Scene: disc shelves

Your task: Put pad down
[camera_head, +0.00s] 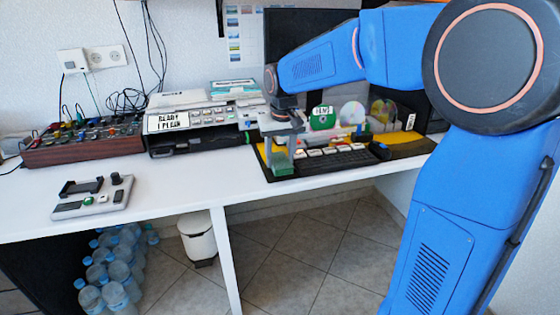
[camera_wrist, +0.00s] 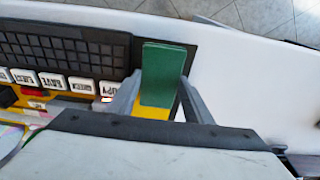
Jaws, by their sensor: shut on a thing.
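A green pad (camera_wrist: 162,78) is between the two fingers of my gripper (camera_wrist: 158,100) in the wrist view. My gripper is shut on it. In the head view, my gripper (camera_head: 281,146) points down at the left end of a black keyboard panel, and the green pad (camera_head: 283,166) shows at its fingertips. The pad is just over the panel's left edge, beside the keyboard. I cannot tell whether its underside touches the surface.
The keyboard (camera_head: 345,161) has a row of labelled white keys behind it; discs (camera_head: 353,112) stand further back. A box with knobs (camera_head: 84,141) and a grey device (camera_head: 93,197) are on the left. The white table (camera_head: 190,187) between is clear.

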